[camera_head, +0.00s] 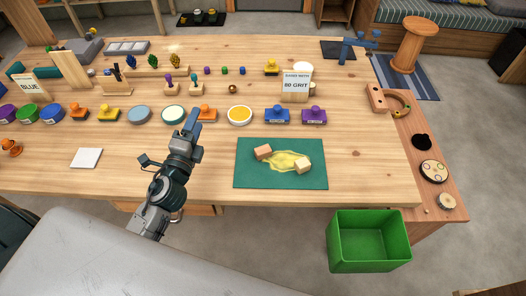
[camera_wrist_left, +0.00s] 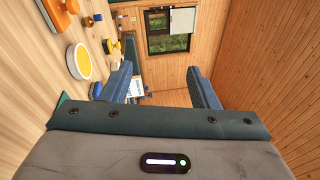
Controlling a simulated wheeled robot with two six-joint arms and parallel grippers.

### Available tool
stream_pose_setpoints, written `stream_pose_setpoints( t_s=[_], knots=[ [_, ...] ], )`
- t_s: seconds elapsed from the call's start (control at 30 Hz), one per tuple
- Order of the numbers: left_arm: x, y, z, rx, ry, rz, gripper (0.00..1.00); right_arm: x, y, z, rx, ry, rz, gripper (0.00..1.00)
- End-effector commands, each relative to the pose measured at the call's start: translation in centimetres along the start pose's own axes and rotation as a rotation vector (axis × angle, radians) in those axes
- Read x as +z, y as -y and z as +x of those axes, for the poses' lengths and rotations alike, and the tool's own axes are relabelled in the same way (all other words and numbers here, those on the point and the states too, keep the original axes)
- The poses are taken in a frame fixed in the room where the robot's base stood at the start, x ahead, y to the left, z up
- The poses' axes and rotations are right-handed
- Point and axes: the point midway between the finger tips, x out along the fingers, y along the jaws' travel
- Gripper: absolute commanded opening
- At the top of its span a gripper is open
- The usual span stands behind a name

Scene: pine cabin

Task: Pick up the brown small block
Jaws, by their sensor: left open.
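A small brown block (camera_head: 263,152) lies on the green mat (camera_head: 250,178), at the upper left edge of a yellow smear (camera_head: 284,158). A paler, tan block (camera_head: 303,165) lies at the smear's right side. My left gripper (camera_head: 191,122) is above the table, left of the mat and apart from both blocks. In the left wrist view its two blue fingers (camera_wrist_left: 160,84) stand wide apart with nothing between them. The blocks cannot be made out in that view. My right gripper is not in view.
Paint dishes and coloured stamps line the table behind the mat, including a yellow dish (camera_head: 239,115). A sign (camera_head: 296,84) reads "80 GRIT". A white tile (camera_head: 87,158) lies at left. A green bin (camera_head: 369,243) stands below the front edge. Bare wood surrounds the mat.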

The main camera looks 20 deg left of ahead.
Motion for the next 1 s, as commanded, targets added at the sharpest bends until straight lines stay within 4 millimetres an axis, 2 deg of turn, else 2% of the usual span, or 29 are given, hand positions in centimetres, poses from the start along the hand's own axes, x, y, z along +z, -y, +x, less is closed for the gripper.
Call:
stream_pose_setpoints(
  t_s=[0.07, 0.17, 0.3, 0.4, 0.5, 0.6, 0.73, 1.0],
  knots=[
    [-2.1, 0.9, 1.2, -0.108, -0.142, 0.233, 0.55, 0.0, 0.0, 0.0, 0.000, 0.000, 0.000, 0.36],
    [-5.2, 0.5, 1.8, -0.228, -0.338, 0.537, 0.55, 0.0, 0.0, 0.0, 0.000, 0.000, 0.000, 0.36],
    [-8.6, -2.5, 1.4, -0.347, -0.618, 0.925, 0.55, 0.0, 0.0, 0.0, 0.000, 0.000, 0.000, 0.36],
    [-9.6, -5.4, 0.7, -0.394, -0.796, 1.135, 0.55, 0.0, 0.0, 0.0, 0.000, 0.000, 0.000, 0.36],
    [-9.8, -7.9, 0.1, -0.419, -0.934, 1.278, 0.55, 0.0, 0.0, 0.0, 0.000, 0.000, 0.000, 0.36],
    [-9.7, -9.4, -0.5, -0.429, -1.021, 1.359, 0.55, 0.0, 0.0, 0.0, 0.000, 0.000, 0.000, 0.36],
    [-10.0, -10.3, -0.4, -0.432, -1.063, 1.396, 0.55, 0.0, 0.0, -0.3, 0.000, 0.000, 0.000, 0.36],
    [-12.9, -11.3, 1.4, -0.433, -1.063, 1.394, 0.55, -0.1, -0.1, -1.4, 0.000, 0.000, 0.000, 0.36]
  ],
)
